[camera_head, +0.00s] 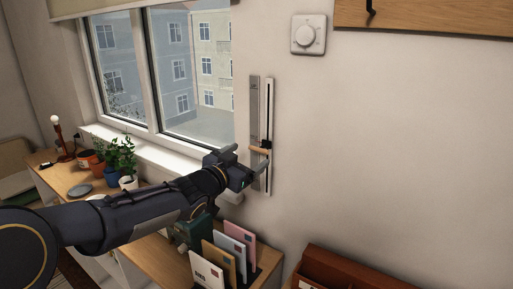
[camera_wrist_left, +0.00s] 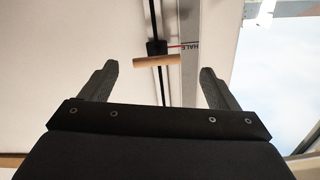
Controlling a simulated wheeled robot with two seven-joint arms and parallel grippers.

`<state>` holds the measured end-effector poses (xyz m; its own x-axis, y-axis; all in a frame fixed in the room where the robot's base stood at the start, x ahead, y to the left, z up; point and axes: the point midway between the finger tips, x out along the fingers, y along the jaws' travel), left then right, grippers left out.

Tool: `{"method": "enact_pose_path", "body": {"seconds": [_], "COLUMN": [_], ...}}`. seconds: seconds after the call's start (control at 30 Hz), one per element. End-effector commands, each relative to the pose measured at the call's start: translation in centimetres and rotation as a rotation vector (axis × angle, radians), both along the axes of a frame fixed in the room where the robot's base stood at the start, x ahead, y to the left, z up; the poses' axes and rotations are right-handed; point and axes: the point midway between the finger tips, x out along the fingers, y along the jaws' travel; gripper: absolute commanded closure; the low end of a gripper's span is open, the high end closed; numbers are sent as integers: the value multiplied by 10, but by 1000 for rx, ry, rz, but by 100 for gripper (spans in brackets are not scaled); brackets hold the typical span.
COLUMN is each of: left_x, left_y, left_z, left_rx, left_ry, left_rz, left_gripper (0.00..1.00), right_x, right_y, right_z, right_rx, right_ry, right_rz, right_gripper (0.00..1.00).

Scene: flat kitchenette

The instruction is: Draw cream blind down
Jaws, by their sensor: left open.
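The cream blind (camera_head: 92,6) is rolled up at the top of the window, with only its lower part in view. To the right of the window, a vertical slide rail (camera_head: 269,105) runs beside a grey marked strip (camera_head: 254,100) on the wall. A short wooden handle (camera_head: 258,150) sits on a dark slider low on the rail. My left gripper (camera_head: 250,158) is open at the handle. In the left wrist view the handle (camera_wrist_left: 150,62) lies crosswise between and ahead of the two fingertips, with a gap at each side. My right gripper is out of view.
A desk below the window carries potted plants (camera_head: 121,154), a small lamp (camera_head: 60,138) and a letter rack (camera_head: 232,262) under my left arm. A brown box (camera_head: 350,272) stands at lower right. A white dial (camera_head: 308,34) is on the wall above right.

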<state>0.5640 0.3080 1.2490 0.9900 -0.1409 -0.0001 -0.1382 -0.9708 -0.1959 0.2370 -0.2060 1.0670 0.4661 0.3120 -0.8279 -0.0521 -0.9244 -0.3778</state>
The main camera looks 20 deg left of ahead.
Motion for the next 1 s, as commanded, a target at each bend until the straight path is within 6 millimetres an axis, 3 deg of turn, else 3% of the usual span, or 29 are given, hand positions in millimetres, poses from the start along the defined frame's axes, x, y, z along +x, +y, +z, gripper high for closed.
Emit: {"method": "enact_pose_path", "body": {"seconds": [0.33, 0.73, 1.0], "left_x": [52, 61, 60], "left_y": [-8, -9, -9], "left_z": [1, -1, -1], "left_rx": [-3, -2, -2], "left_ry": [2, 3, 3], "left_rz": [0, 3, 3], "left_gripper": [17, 17, 53], "right_x": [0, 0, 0], "right_y": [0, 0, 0], "right_z": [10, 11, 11], "right_rx": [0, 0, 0], "right_ry": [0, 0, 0], "right_rz": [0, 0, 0], "right_gripper": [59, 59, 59]}}
